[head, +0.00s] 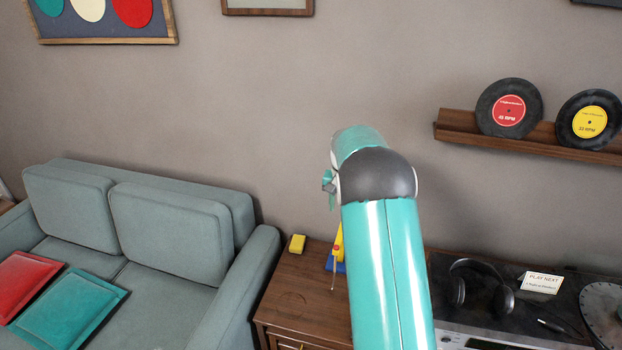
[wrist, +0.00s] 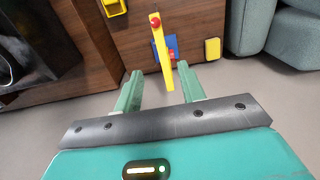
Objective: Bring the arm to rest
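My arm rises in front of the wooden cabinet in the head view, and only a small part of my gripper shows past its far end (head: 328,184). In the wrist view my gripper (wrist: 159,70) is open, its two green fingers apart. A yellow upright bar with a red knob (wrist: 158,40) and a blue base appears in line with the gap between the fingers. I see no contact with the fingers. In the head view the same yellow bar (head: 338,240) stands on the cabinet, partly hidden by my arm.
A yellow block (head: 297,243) lies on the cabinet (head: 300,296). A grey-green sofa (head: 170,225) stands at left. At right are headphones (head: 480,285), a card (head: 540,282) and a turntable platter (head: 602,312). A wall shelf (head: 470,130) holds two records. The wall above the sofa is clear below the pictures.

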